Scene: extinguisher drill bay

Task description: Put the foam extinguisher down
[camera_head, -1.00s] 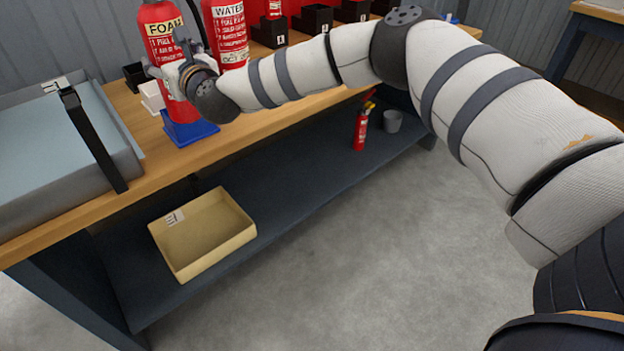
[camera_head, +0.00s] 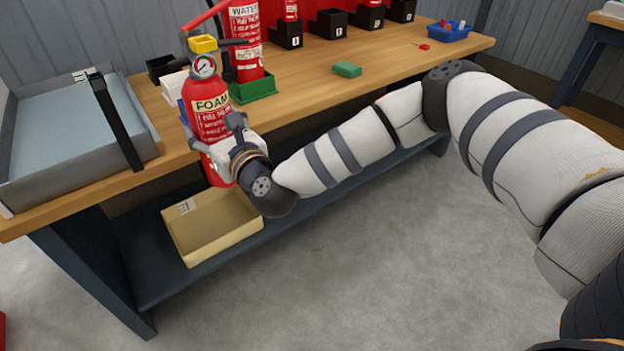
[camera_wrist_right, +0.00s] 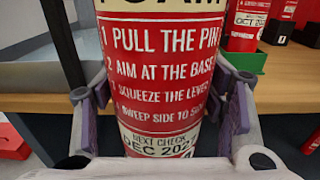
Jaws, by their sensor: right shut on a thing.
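The foam extinguisher (camera_head: 207,98) is a red cylinder with a cream FOAM label, a gauge and a yellow part at its top. It is upright, in front of the workbench's front edge, with its lower end below the bench top. My right gripper (camera_head: 228,148) is shut around its body. In the right wrist view the label of the extinguisher (camera_wrist_right: 160,60) fills the middle, between the fingers of my right gripper (camera_wrist_right: 158,110). A blue holder (camera_head: 184,108) shows partly behind the extinguisher on the bench. My left gripper is not in view.
The water extinguisher (camera_head: 246,50) stands in a green holder (camera_head: 256,88) close behind. A grey tray (camera_head: 75,165) with a black strap is at the left. A beige box (camera_head: 240,237) is on the lower shelf. A green block (camera_head: 347,69) lies on the otherwise clear bench middle.

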